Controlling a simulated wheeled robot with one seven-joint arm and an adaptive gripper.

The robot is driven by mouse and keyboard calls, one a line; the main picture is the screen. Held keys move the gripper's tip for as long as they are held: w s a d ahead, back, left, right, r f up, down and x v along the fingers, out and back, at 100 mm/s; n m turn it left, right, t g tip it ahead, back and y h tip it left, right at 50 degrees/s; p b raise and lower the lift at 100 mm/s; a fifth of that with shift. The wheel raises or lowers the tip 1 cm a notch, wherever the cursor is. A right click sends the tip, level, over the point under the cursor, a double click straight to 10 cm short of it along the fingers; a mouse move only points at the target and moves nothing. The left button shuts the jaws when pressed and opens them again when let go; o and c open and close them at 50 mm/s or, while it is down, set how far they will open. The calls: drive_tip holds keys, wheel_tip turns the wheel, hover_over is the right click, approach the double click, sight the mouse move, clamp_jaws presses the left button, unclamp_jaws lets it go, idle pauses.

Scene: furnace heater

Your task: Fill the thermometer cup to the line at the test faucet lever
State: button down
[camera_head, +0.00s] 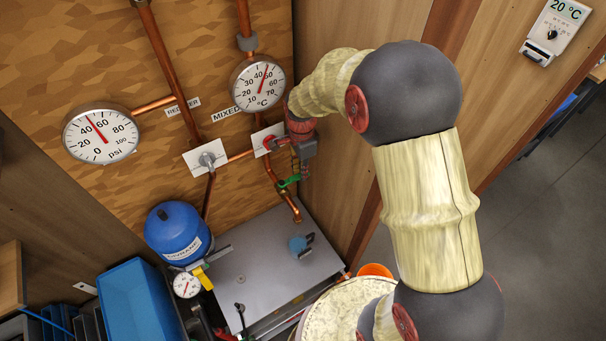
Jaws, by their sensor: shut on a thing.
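The test faucet is a copper pipe with a down-turned spout (297,216) on the wooden wall. Its green lever (289,182) is on the pipe above the spout. My gripper (304,174) reaches down beside the pipe and is shut at the right end of the green lever; the fingertips are small and partly hidden. A small blue-grey object with a dark handle-like part, apparently the thermometer cup (298,244), stands on the grey metal top (260,262) below the spout. Its fill line and any water in it are too small to see.
A mixed-water °C gauge (258,84) and a psi gauge (100,136) are on the wall. A blue tank (178,232), blue bin (135,305) and small gauge (187,285) stand left. An orange container (375,270) is right of the metal top. A thermostat (555,30) reads 20 °C.

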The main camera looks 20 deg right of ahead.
drive_tip(key=shift+w+n, duration=0.4)
drive_tip(key=shift+n, duration=0.3)
drive_tip(key=c, duration=1.8)
unclamp_jaws()
drive_tip(key=shift+o, duration=0.2)
wheel_tip(320, 180, up, 12)
